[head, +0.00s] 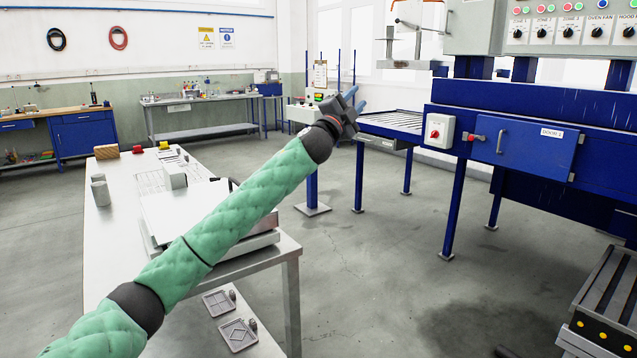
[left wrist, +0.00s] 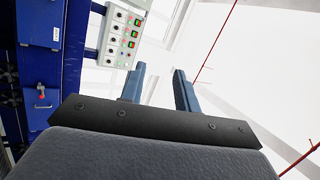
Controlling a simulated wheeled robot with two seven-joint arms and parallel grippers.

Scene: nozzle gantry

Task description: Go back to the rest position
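My left arm, in a green padded sleeve, reaches from the lower left of the head view up to the middle. Its gripper (head: 353,103) is raised in the air in front of the roller conveyor. In the left wrist view the two blue-grey fingers of the left gripper (left wrist: 160,90) stand apart with nothing between them. The gripper touches nothing that I can see. My right gripper shows in neither view.
A white table (head: 120,230) with a flat device (head: 180,209) and small blocks stands at left, under my arm. The blue machine (head: 520,145) with its control panel (head: 570,30) stands at right, the roller conveyor (head: 395,119) beside it. Grey floor (head: 370,250) between them is clear.

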